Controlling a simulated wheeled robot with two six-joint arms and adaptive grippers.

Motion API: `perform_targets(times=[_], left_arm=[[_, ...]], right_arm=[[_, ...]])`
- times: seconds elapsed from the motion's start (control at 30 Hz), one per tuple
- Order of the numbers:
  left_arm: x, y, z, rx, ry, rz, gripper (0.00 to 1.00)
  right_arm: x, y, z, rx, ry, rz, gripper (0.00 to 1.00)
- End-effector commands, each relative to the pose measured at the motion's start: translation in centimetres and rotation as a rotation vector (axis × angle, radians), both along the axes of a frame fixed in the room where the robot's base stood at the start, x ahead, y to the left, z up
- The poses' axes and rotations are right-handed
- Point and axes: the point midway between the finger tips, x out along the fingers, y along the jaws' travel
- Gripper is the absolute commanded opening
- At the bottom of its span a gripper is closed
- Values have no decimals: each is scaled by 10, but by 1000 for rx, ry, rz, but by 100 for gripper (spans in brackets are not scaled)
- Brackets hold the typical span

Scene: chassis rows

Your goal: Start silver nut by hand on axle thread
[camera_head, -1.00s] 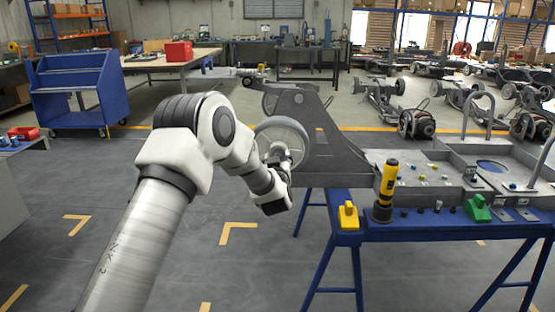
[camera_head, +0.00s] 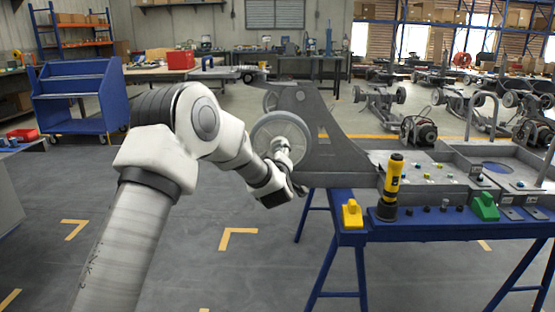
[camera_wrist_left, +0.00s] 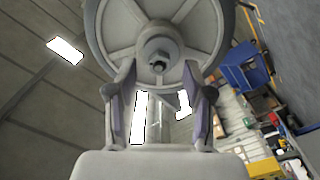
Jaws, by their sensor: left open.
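A grey wheel (camera_head: 270,133) stands at the side of the dark chassis plate (camera_head: 318,140), partly behind my left arm in the head view. In the left wrist view the wheel (camera_wrist_left: 116,30) fills the top, with a silver hex nut (camera_wrist_left: 158,62) at its hub centre, around or against the axle end. I cannot tell how the nut sits on the thread. My left gripper (camera_wrist_left: 159,72) is open, one finger on each side below the hub. A gap shows between each finger and the nut. The head view mostly hides its fingers. My right gripper is not in view.
A blue bench (camera_head: 440,230) right of the wheel carries a grey tray (camera_head: 415,190), a yellow-black screwdriver-like tool (camera_head: 391,188), a yellow block (camera_head: 351,215) and a green block (camera_head: 484,207). A blue cart (camera_head: 82,95) stands back left. The floor in front is clear.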

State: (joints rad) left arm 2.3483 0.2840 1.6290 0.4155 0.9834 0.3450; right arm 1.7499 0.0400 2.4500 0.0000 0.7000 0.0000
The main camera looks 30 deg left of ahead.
Motion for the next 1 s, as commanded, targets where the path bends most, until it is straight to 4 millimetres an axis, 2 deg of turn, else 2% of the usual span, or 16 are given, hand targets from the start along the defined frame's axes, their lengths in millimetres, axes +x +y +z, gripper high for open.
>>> perform_targets(times=[0.13,0.17,0.2,0.3,0.53,1.0], left_arm=[[0,0,1,-1,-1,0,51],[0,0,1,-1,-1,0,48],[0,0,1,0,0,0,34],[0,0,1,0,0,0,0],[0,0,2,10,6,0,0],[1,-2,5,235,145,-1,0]], right_arm=[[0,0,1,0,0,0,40],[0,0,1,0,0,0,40],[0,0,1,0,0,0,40],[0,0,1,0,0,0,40],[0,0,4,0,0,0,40],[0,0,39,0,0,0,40]])
